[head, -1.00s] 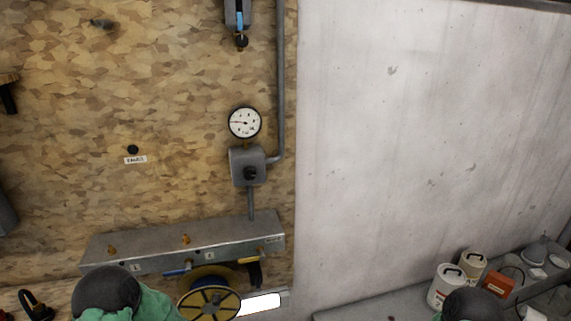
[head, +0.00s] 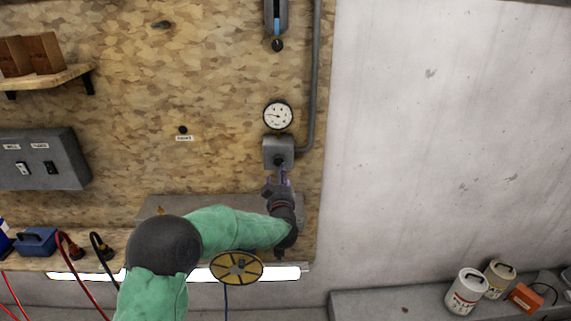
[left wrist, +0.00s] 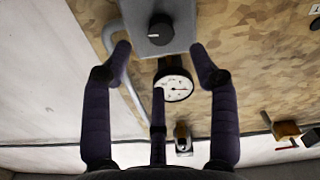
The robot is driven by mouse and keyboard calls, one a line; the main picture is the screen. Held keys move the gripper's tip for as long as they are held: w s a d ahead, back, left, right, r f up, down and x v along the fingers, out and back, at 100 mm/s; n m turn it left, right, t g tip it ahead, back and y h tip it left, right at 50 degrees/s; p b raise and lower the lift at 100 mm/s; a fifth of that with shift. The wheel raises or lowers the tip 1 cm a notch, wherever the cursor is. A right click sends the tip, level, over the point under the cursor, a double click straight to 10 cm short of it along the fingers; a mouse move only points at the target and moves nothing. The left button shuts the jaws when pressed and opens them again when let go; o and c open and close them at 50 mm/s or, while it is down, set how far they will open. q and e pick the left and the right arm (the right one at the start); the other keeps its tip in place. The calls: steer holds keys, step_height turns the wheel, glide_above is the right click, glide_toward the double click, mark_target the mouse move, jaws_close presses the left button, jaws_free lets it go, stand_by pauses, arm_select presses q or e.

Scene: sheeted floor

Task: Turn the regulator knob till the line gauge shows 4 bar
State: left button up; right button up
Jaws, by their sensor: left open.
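The line gauge (head: 278,115) is a round white dial on the wood-chip wall. Its needle points to the left; the figures are too small to read. Below it is the grey regulator box (head: 270,146) with the dark regulator knob (head: 280,161). My left gripper (head: 279,178) is just below the knob, partly hidden by its own wrist. In the left wrist view the knob (left wrist: 160,29) shows beyond the open, empty fingers (left wrist: 161,50), apart from them. The gauge (left wrist: 180,86) also shows there, partly covered by one finger. My right gripper is out of view.
A grey pipe (head: 317,80) runs up beside the regulator. A switch box (head: 45,158) is at left. White cans (head: 466,291) stand on the bench at lower right.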

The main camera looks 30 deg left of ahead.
mark_target(279, 164)
arm_select(q)
steer(key=x, duration=0.9)
steer(key=shift+w, duration=0.1)
steer(key=c, duration=1.1)
